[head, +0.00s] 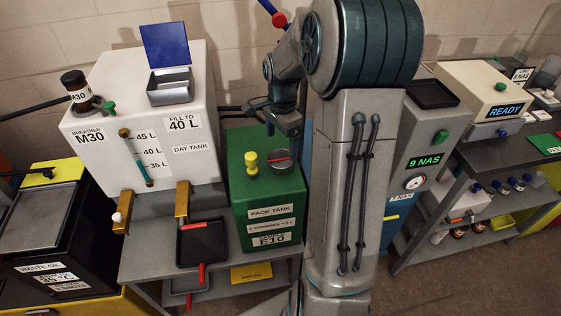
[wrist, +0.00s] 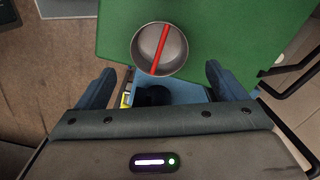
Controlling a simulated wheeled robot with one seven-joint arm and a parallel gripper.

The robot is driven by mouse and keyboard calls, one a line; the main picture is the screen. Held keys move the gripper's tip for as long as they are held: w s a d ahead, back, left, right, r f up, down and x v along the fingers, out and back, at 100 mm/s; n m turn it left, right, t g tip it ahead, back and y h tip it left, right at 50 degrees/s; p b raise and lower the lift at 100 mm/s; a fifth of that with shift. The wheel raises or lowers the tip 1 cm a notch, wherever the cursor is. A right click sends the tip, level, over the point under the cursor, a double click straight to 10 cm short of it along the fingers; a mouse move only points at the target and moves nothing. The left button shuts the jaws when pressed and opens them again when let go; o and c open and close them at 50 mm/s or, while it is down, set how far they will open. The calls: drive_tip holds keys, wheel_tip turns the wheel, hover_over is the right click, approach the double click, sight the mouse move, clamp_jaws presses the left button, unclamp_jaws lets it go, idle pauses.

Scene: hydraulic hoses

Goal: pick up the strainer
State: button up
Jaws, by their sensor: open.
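The strainer appears to be the round grey metal cup (head: 274,168) with a red bar across its top, on the green pack tank (head: 242,200). In the wrist view the cup (wrist: 142,48) sits near the upper middle, its red bar slanting over its mouth. My gripper (head: 291,150) is above the pack tank, close to the cup. In the wrist view my gripper (wrist: 160,73) is open, one finger on each side, with the cup ahead between and beyond the fingertips. Nothing is between the fingers. The height gap to the cup is hard to judge.
A yellow knob (head: 251,162) stands on the tank left of the cup. The white day tank (head: 180,165) with brass taps is on the left. A dark tray (head: 202,243) lies in front of it. Black handles (wrist: 285,80) project from the tank side.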

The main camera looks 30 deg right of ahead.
sight(281, 159)
drive_tip(key=shift+s+a+f+p, duration=0.1)
drive_tip(key=shift+f+p, duration=0.3)
drive_tip(key=shift+f, duration=1.5)
drive_tip(key=shift+a+f+p, duration=0.1)
drive_tip(key=shift+f+p, duration=0.25)
drive_tip(key=shift+f, duration=1.5)
drive_tip(key=c, duration=1.1)
